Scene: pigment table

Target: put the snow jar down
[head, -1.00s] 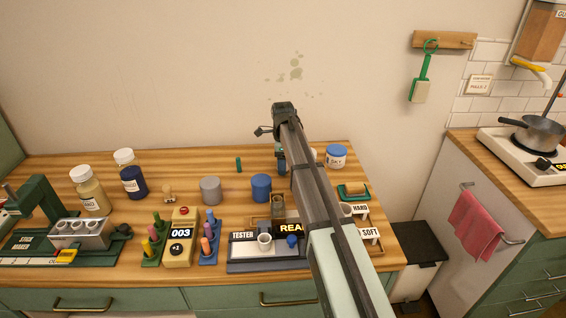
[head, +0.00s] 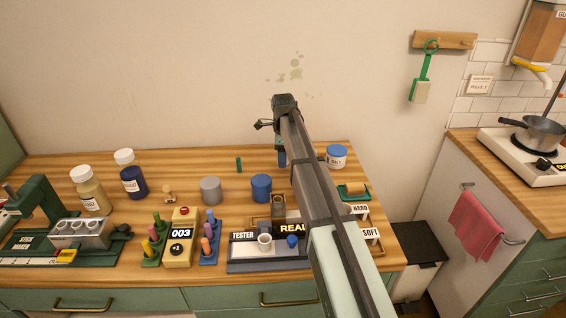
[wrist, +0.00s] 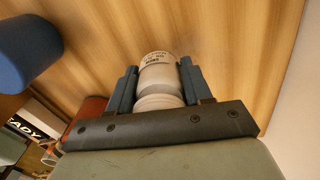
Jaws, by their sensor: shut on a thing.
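The snow jar (wrist: 158,76) is a white jar with dark lettering, too blurred to read fully, in the middle of the wrist view. My gripper (wrist: 158,70) is shut on it, with one blue-grey finger on each side. Bare wooden tabletop shows around the jar. I cannot tell whether its base touches the wood. In the head view my arm hides the jar, and only a bit of a finger shows at the arm's left edge, near the back of the table.
A blue cylinder (head: 261,188) stands left of my arm, with a grey one (head: 210,190) beside it. The sky jar (head: 337,157) stands at the back right, near a green-and-tan roller (head: 353,192). The tester (head: 265,252) is in front.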

